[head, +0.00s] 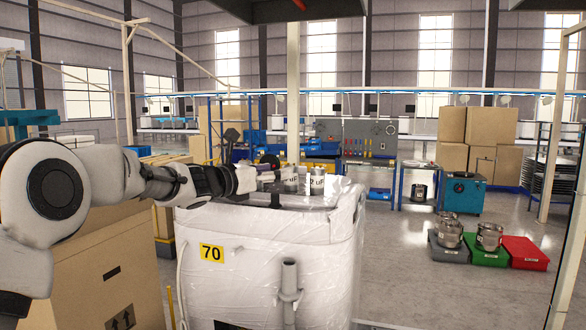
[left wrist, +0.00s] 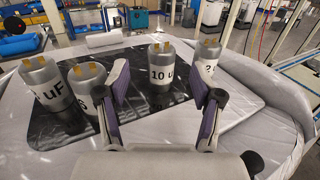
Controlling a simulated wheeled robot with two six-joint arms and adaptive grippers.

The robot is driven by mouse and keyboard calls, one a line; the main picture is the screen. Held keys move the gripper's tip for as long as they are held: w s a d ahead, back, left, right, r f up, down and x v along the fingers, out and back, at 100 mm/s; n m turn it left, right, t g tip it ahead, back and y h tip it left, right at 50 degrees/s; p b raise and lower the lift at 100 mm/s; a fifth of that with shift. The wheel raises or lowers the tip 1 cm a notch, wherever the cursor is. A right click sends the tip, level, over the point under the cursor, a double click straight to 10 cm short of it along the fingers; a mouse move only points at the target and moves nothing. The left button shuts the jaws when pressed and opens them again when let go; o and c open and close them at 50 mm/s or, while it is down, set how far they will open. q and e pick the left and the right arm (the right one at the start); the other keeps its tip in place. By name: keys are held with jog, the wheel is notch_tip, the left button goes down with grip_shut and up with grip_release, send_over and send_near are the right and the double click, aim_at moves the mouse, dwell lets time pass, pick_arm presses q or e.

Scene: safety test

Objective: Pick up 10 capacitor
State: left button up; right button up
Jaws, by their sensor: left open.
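In the left wrist view, a silver cylinder labelled "10 u", the 10 capacitor (left wrist: 160,76), stands upright on a dark panel (left wrist: 135,122). My left gripper (left wrist: 160,92) is open, its two purple-padded fingers on either side of the capacitor in the picture. The capacitor looks a little beyond the fingertips; I see no contact. A capacitor marked "uF" (left wrist: 46,86) and another capacitor (left wrist: 88,78) stand to the left, the latter partly behind the left finger. A capacitor marked "?" (left wrist: 207,66) is behind the right finger. In the head view, my left gripper (head: 246,179) is beside the capacitors (head: 318,181).
The capacitors stand on top of a white wrapped bin marked 70 (head: 250,265), with a raised padded rim. On the floor at right are grey (head: 447,253), green (head: 484,258) and red (head: 526,254) platforms; metal cylinders stand on the grey and green ones. Cardboard boxes (head: 100,265) stand at left.

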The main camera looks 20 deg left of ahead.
aim_at(291, 165)
pick_arm(q)
jog(key=p+x, duration=0.4)
jog(key=x, duration=0.1)
jog(key=shift+w+d+r, duration=0.15)
jog(key=shift+w+d, duration=0.1)
jog(key=shift+d, duration=0.05)
jog(key=shift+w+d, duration=0.15)
grip_shut()
